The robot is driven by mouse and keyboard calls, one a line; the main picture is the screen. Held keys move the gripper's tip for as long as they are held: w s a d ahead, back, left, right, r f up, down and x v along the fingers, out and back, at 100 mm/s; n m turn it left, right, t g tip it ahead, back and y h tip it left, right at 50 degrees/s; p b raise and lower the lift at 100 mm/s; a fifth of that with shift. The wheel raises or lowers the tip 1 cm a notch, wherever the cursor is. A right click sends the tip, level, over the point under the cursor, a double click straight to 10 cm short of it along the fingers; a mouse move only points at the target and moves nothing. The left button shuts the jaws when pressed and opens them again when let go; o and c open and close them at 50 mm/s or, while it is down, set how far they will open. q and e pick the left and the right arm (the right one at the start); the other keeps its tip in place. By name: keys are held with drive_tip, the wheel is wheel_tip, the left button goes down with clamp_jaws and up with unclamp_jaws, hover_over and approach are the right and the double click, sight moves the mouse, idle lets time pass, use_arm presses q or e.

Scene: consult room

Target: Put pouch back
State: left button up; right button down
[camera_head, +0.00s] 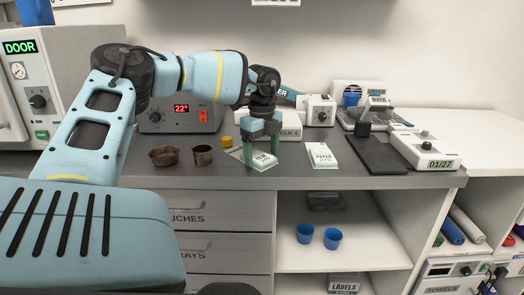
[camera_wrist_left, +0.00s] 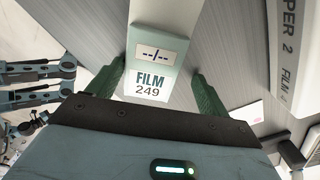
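A white and pale-green pouch marked FILM 249 (camera_wrist_left: 148,80) lies on the grey counter (camera_head: 225,175). In the head view the pouch (camera_head: 262,162) lies between the green fingers of my left gripper (camera_head: 262,150). In the left wrist view my left gripper (camera_wrist_left: 160,88) is open, with one finger on each side of the pouch. A gap shows at the right finger; the left finger is close to the pouch edge. My right gripper cannot be made out.
A dark plate (camera_head: 376,154) and a device dated 01/27 (camera_head: 425,150) are at right. Drawers (camera_head: 225,215) and a shelf with blue cups (camera_head: 333,238) are below.

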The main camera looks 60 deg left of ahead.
use_arm(q)
wheel_tip(320, 180, up, 12)
drive_tip(key=shift+r+p, duration=0.2)
drive_tip(key=shift+p, duration=0.2)
idle(0.3)
